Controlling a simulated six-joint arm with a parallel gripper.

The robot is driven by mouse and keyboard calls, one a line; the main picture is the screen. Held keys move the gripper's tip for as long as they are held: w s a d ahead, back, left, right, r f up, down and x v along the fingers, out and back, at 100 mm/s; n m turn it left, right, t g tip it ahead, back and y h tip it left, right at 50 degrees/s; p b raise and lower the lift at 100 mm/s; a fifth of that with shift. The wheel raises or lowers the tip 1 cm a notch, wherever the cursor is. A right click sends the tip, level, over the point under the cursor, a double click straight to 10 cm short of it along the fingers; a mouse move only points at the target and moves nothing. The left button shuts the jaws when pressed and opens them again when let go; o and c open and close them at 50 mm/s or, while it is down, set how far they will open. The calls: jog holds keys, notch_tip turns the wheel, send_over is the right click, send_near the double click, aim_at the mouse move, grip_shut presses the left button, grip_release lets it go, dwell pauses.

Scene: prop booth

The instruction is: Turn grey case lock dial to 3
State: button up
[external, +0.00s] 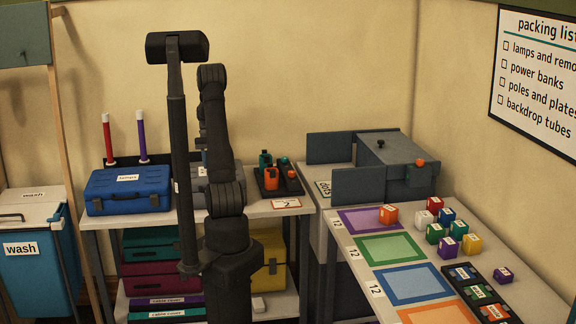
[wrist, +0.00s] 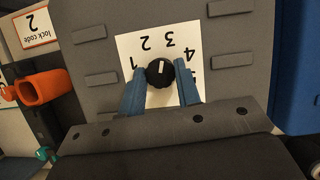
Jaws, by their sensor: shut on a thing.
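The grey case (wrist: 230,60) fills the middle of the wrist view, with a white number plate (wrist: 128,46) that reads 1 to 5 upside down. The round black lock dial (wrist: 154,82) sits on this plate. Its white pointer mark points up and slightly right, roughly toward the 3. My gripper (wrist: 160,84) has one blue finger on each side of the dial and is shut on it. In the external view my arm stands in front of the grey case and hides most of it, the dial and my fingertips.
A lock code card (wrist: 38,24) reading 2 lies beside the case. An orange item (wrist: 42,88) is at the left. The blue case (external: 128,190) stands left of the grey case on the shelf, and a black tray (external: 270,190) stands right.

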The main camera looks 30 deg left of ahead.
jog(key=shift+m, duration=0.5)
jog(key=o, duration=1)
jog(key=shift+c, duration=0.2)
jog(key=v, duration=1.7)
jog(key=shift+w+r, duration=0.25)
jog(key=shift+d+f, duration=0.1)
jog(key=shift+d, duration=0.05)
jog(key=x, duration=1.7)
jog(key=shift+s+f, duration=0.15)
jog(key=shift+s, duration=0.1)
